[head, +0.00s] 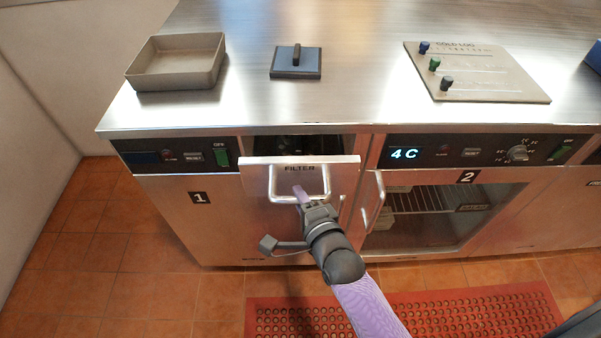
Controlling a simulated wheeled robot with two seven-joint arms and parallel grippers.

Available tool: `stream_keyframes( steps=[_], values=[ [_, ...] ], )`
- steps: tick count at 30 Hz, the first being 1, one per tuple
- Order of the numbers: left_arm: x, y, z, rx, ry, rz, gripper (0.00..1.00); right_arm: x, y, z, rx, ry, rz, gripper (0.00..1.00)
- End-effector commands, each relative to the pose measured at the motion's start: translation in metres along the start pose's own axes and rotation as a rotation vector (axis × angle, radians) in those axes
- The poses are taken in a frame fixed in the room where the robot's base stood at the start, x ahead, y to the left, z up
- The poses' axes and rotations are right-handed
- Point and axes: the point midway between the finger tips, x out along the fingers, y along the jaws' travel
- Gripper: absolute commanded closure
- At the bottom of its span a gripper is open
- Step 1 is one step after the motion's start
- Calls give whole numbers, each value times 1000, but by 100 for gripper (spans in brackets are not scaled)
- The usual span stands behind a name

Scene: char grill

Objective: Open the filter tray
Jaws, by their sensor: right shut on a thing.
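The filter tray (258,172) has a pale metal front labelled FILTER and a looped metal handle (328,183). It sits in the front of the steel counter unit, between the two control panels. Its front stands out from the unit, and a dark opening shows behind its top edge. My right gripper (303,194) is at the handle, shut on it, with my arm reaching up from the bottom of the view. The fingers hide part of the handle. My left gripper is not in view.
Door 2 (430,215), with a glass window, is at right. A red perforated mat (450,312) lies on the tiled floor.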

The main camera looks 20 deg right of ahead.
Motion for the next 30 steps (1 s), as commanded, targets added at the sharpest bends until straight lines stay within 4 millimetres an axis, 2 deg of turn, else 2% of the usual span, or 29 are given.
stream_keyframes(
  steps=[1, 3, 9, 13, 20, 30],
  values=[
    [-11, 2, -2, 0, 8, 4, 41, -12, -3, 5, 1, 0, 5, 100],
    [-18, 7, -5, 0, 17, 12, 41, -26, 1, 10, 1, 1, 4, 100],
    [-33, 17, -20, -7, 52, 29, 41, -60, 11, 25, 1, 0, 4, 100],
    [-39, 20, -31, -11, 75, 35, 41, -76, 15, 31, -1, 0, 3, 100],
    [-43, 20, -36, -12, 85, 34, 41, -91, 20, 37, -1, 0, 1, 100],
    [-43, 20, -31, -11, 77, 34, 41, -93, 21, 38, -1, 0, 1, 100]
  ],
)
